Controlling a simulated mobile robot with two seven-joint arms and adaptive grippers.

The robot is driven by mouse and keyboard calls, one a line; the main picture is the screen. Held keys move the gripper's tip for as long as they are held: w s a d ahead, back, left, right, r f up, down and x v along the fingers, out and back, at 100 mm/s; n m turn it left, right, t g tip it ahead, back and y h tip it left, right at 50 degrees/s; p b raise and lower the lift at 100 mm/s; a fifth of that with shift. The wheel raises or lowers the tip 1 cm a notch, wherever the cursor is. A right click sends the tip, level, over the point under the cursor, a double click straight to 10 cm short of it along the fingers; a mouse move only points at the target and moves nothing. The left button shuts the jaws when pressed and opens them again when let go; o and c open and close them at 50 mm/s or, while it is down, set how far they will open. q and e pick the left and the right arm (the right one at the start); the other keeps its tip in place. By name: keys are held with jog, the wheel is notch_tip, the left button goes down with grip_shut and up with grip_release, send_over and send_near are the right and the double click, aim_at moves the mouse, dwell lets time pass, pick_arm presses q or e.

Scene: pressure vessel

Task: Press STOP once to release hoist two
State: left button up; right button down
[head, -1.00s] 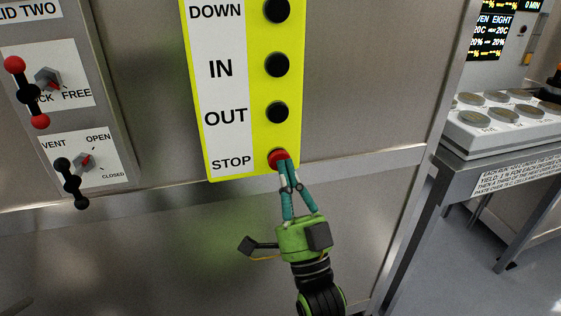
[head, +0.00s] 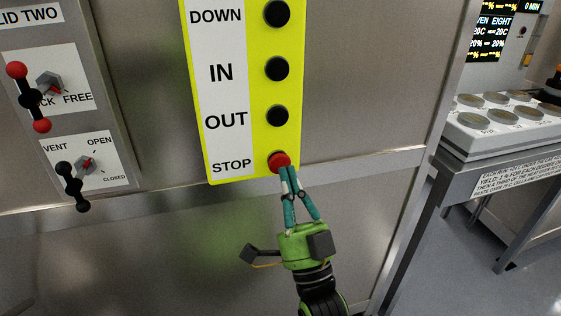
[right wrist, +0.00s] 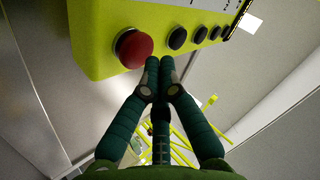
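The red STOP button (head: 279,162) sits at the bottom of a yellow hoist control box (head: 241,176), beside the STOP label. In the right wrist view the red button (right wrist: 133,48) is a round dome, at the upper left of the fingertips. My right gripper (head: 288,170) has its fingers together and empty. In the head view its tips are just below the button and overlap its lower edge. In the right wrist view the tips (right wrist: 159,60) appear beside the button with a small gap. My left gripper is not in view.
Black DOWN, IN and OUT buttons (head: 277,69) line up above STOP. At left, a LID TWO panel (head: 105,140) carries two levers. A metal ledge (head: 350,168) runs behind the box's lower end. At right stands a bench with a white tray (head: 480,140) of round discs.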

jog(key=shift+s, duration=0.25)
jog(key=s, duration=0.1)
jog(key=s+d+p, duration=0.1)
jog(key=s, duration=0.2)
jog(key=shift+s+d+p, duration=0.25)
jog(key=shift+d+p, duration=0.05)
jog(key=shift+p, duration=0.1)
dwell(0.5)
